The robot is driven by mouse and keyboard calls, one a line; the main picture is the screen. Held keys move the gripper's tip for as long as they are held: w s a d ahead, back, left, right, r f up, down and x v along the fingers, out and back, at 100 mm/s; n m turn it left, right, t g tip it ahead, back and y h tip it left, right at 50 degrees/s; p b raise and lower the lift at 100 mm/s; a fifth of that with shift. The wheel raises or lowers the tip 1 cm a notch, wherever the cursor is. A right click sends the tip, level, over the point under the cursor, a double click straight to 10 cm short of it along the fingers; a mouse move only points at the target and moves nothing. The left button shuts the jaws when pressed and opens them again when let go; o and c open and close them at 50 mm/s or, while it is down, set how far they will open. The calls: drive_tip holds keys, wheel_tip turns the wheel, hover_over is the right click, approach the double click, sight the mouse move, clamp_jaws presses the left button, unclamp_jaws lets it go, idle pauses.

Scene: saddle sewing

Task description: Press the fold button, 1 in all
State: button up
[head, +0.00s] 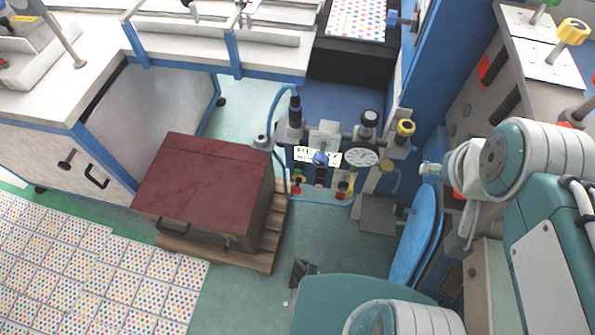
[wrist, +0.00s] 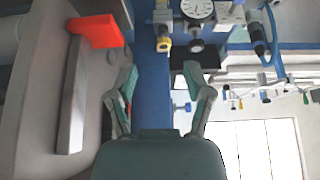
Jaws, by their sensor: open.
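My gripper (wrist: 162,82) is open and empty in the wrist view, with its two fingers spread either side of a blue upright post (wrist: 152,100). No control is readable as the fold button, so I cannot tell which one it is. On the machine at the upper right of the head view are a yellow knob (head: 572,31) and a green knob (head: 546,4). A red piece (head: 485,70) is on the machine's side. A red-orange block (wrist: 96,31) is at the upper left of the wrist view, left of the gripper and apart from it.
A pipe assembly with a round gauge (head: 361,156) stands in the middle; the gauge also shows in the wrist view (wrist: 198,8). A dark red-topped box (head: 205,178) sits on a wooden pallet (head: 262,262). White benches are at upper left.

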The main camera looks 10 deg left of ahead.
clamp_jaws()
idle(1.0)
